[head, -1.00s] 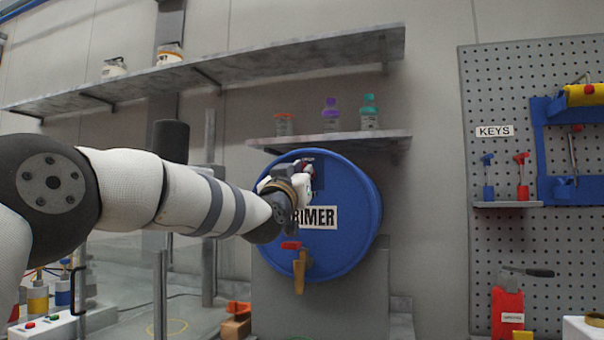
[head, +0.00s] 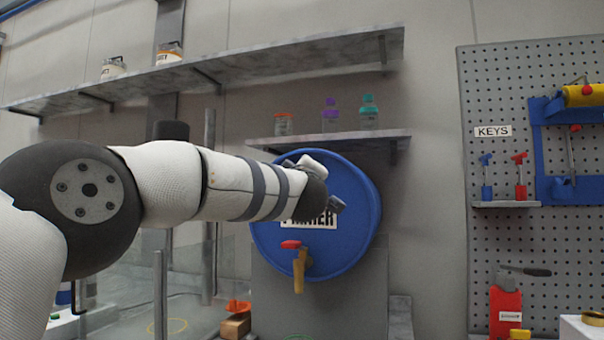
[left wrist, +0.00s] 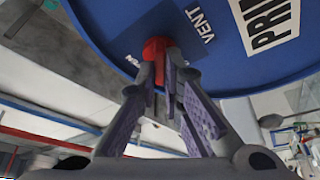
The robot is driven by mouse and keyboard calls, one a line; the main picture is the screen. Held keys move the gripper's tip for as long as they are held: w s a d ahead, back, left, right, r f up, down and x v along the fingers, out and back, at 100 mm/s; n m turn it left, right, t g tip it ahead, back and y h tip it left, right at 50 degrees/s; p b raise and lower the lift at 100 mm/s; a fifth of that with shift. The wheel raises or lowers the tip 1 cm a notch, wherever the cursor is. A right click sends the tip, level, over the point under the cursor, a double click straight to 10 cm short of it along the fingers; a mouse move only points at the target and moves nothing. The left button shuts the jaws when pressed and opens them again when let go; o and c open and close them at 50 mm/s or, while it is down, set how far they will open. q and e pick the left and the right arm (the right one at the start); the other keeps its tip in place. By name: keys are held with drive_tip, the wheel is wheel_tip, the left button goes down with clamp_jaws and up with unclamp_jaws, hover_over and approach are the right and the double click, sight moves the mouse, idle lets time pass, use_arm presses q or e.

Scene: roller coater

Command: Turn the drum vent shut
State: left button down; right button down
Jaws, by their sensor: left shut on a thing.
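The blue drum (head: 345,235) lies on its side on a grey stand, its round face towards me, with a PRIMER label partly hidden by my arm. In the left wrist view the red vent knob (left wrist: 156,47) sits on the drum face (left wrist: 105,28) beside the word VENT. My left gripper (left wrist: 160,62) is shut on the red vent knob, one finger on each side. In the head view my left arm covers the vent and most of the gripper (head: 310,165). My right gripper is not in view.
A tap with a red handle (head: 291,244) and yellow spout (head: 299,270) sticks out low on the drum. A shelf (head: 330,140) with several bottles is just above.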

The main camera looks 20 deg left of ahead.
use_arm(q)
drive_tip(key=shift+n+g+y, duration=0.15)
drive_tip(key=shift+n+g, duration=0.55)
drive_tip(key=shift+n, duration=1.25)
drive_tip(key=shift+n+g+y, duration=0.15)
drive_tip(key=shift+n+g, duration=0.55)
drive_tip(key=shift+n, duration=1.25)
drive_tip(key=shift+r, duration=0.1)
drive_tip(key=c, duration=1.7)
unclamp_jaws()
drive_tip(key=shift+v, duration=5.95)
drive_tip(key=shift+d, duration=0.1)
